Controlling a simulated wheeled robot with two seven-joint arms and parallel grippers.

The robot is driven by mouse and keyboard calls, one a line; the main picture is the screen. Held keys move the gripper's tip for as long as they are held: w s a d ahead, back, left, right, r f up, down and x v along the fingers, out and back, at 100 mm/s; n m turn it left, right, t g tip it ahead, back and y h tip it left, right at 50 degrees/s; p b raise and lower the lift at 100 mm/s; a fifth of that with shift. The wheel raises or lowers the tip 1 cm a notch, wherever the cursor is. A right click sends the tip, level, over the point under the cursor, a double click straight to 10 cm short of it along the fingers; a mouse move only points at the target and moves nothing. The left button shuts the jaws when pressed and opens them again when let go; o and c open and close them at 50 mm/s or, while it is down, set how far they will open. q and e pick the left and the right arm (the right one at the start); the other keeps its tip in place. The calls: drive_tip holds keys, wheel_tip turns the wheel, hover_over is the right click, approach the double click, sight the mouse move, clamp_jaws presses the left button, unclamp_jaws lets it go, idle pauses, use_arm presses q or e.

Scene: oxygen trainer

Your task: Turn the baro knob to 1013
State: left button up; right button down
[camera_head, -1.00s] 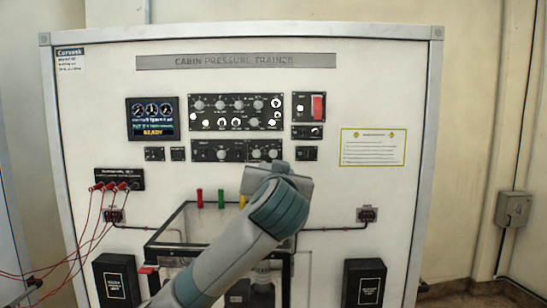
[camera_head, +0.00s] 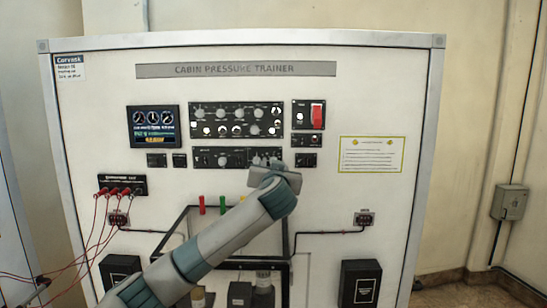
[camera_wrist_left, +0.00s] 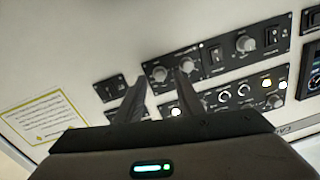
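A black lower control panel (camera_head: 238,158) on the trainer carries a large knob (camera_head: 222,159) and, at its right end, small knobs partly hidden by my left gripper. No label is readable, so I cannot tell which knob is the baro knob. In the left wrist view, two grey knobs sit side by side, an outer knob (camera_wrist_left: 160,74) and an inner knob (camera_wrist_left: 186,66). My left gripper (camera_head: 276,168) is at the panel's lower right. Its fingers (camera_wrist_left: 161,82) are apart, with the outer knob showing between their tips; contact is unclear. My right gripper is out of view.
A larger knob panel (camera_head: 236,120) sits above, with a red guarded switch (camera_head: 317,116) to its right and a display (camera_head: 153,127) to its left. Below are a black-framed box (camera_head: 186,222) and red cables (camera_head: 97,222). Free board surrounds the instruction sheet (camera_head: 371,154).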

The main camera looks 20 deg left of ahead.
use_arm(q)
drive_tip(key=shift+p+x, duration=0.3)
drive_tip(key=shift+x, duration=0.65)
drive_tip(key=shift+c, duration=0.3)
clamp_jaws()
